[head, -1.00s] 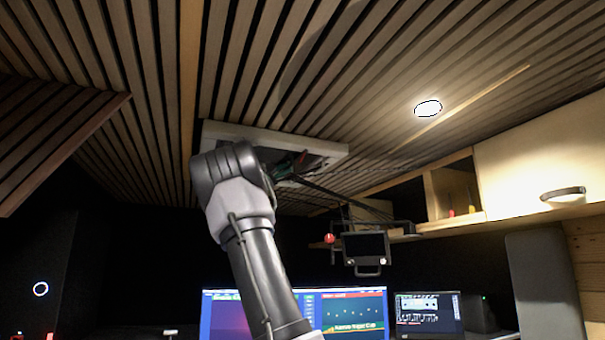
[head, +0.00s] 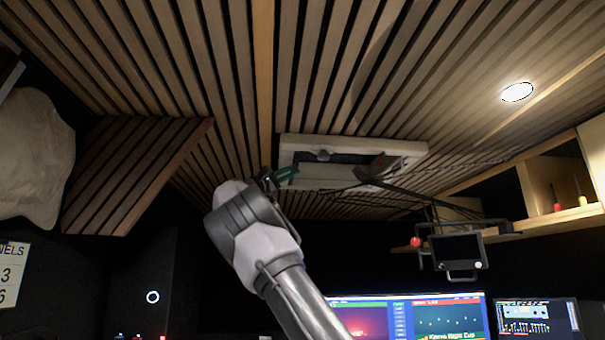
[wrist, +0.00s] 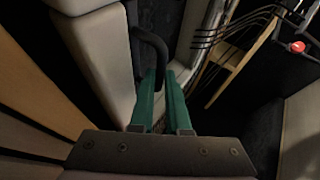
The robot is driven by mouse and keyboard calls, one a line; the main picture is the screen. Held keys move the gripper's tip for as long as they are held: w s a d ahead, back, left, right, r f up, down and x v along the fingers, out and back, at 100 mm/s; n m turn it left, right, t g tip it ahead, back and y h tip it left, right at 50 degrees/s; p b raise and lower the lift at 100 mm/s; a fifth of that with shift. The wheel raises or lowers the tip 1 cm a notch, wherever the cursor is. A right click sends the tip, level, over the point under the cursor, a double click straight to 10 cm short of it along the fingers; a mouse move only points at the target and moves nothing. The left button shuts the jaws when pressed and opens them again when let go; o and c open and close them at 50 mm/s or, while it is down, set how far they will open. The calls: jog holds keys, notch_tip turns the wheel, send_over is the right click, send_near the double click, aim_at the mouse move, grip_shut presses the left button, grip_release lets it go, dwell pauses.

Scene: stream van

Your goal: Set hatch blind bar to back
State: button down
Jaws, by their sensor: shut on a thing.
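The roof hatch has a pale frame (head: 408,150) set in the slatted ceiling, with a dark opening inside it. My gripper (head: 284,176), with green fingers, is at the hatch's left end in the head view. In the wrist view, my gripper (wrist: 164,85) has its fingers close together beside the pale hatch frame (wrist: 100,55). A black curved bar (wrist: 150,42), seemingly the hatch blind bar, runs down to the fingertips, and they are shut on it. The exact contact is partly hidden by the fingers. The bar cannot be made out clearly in the head view.
A small monitor (head: 457,250) hangs on an arm right of the hatch, with dark cables running near the frame. A slatted panel (head: 135,172) juts down at left. Lit screens (head: 445,315) stand below. A wooden shelf (head: 560,218) is at right.

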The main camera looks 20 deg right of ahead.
jog(key=shift+w+a, duration=0.1)
jog(key=shift+a, duration=0.15)
jog(key=c, duration=0.9)
grip_release()
jog(key=v, duration=1)
jog(key=shift+a+f, duration=0.2)
jog(key=shift+a, duration=0.1)
